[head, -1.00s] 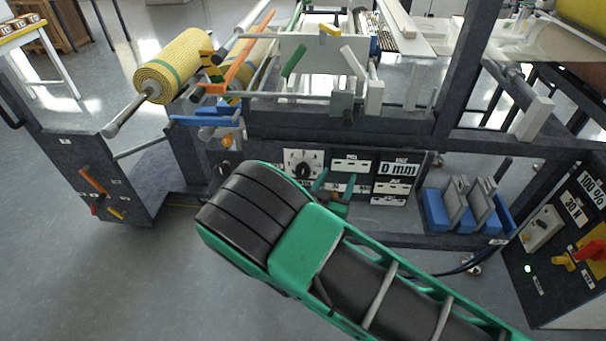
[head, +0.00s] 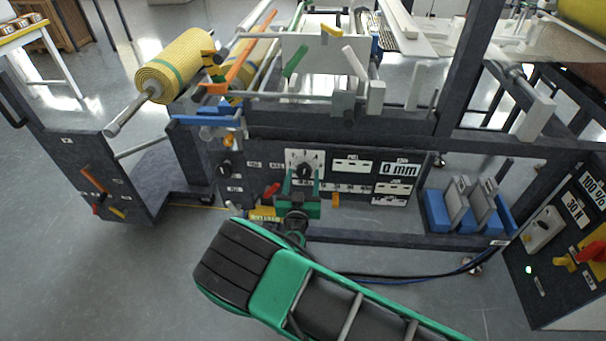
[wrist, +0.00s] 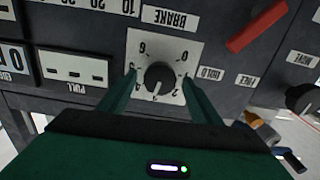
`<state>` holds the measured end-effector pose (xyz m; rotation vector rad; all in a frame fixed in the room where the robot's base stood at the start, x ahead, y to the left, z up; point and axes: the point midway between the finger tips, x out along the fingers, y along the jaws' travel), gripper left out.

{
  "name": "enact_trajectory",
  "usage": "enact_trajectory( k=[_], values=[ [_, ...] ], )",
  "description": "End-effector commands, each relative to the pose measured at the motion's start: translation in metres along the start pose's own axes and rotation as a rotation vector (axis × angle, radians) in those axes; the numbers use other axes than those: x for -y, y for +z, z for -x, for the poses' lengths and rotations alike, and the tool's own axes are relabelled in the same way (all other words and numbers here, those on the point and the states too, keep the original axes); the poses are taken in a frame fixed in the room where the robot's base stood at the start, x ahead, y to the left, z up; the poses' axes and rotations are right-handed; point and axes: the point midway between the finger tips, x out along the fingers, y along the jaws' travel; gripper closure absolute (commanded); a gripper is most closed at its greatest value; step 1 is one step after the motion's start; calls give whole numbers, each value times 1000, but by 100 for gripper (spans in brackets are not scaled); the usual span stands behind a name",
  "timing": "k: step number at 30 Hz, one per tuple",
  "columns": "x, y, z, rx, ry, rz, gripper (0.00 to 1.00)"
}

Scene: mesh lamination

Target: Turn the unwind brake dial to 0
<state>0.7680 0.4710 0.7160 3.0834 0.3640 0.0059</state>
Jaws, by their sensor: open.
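The brake dial (wrist: 159,77) is a round black knob on a white numbered plate (wrist: 172,48), under the BRAKE label in the wrist view. A pale pointer mark shows on the knob's lower part, near the low side of the plate. Which number it marks is too small to tell surely. My gripper (wrist: 158,80) is open, with one green finger on each side of the knob; I cannot tell whether they touch it. In the head view my gripper (head: 300,190) is in front of the lower part of the dial (head: 304,170).
In the head view, blue holders (head: 437,210) stand at right.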

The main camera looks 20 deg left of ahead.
Motion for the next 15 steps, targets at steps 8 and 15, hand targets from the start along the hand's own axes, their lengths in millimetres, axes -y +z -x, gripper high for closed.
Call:
enact_trajectory(
  k=[8, 15],
  values=[
    [0, 0, -18, 0, -1, 0, 42],
    [0, 0, -18, 0, 0, 0, 42]
  ],
)
